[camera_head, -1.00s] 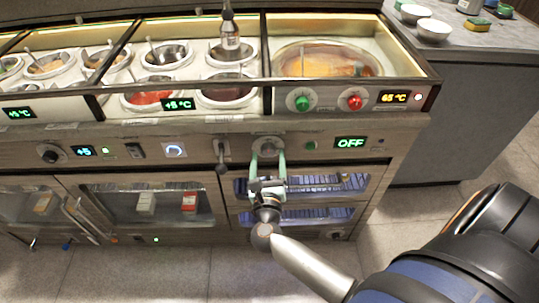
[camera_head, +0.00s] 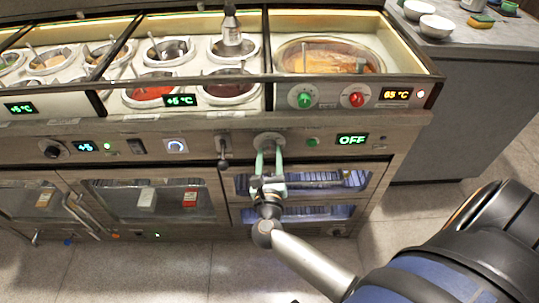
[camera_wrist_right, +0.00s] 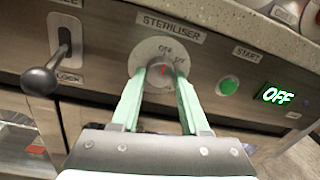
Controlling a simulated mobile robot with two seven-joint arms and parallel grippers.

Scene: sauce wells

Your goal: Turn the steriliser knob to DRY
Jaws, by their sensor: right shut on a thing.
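The steriliser knob (camera_wrist_right: 157,66) is on a round pale dial plate under the STERILISER label in the right wrist view. In the head view the dial plate (camera_head: 268,139) shows just above my right gripper's fingers. My right gripper (camera_head: 268,154) reaches up to the panel, its two pale green fingers on either side of the knob. It also shows in the right wrist view (camera_wrist_right: 163,75), shut on the knob. The display (camera_head: 351,139) reads OFF in green. My left gripper is not in view.
A lever (camera_wrist_right: 42,78) sticks out left of the knob. A green START button (camera_wrist_right: 228,87) is on its right. Glass-fronted drawers (camera_head: 305,182) lie below, and a counter with sauce wells (camera_head: 231,82) above. The floor in front is clear.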

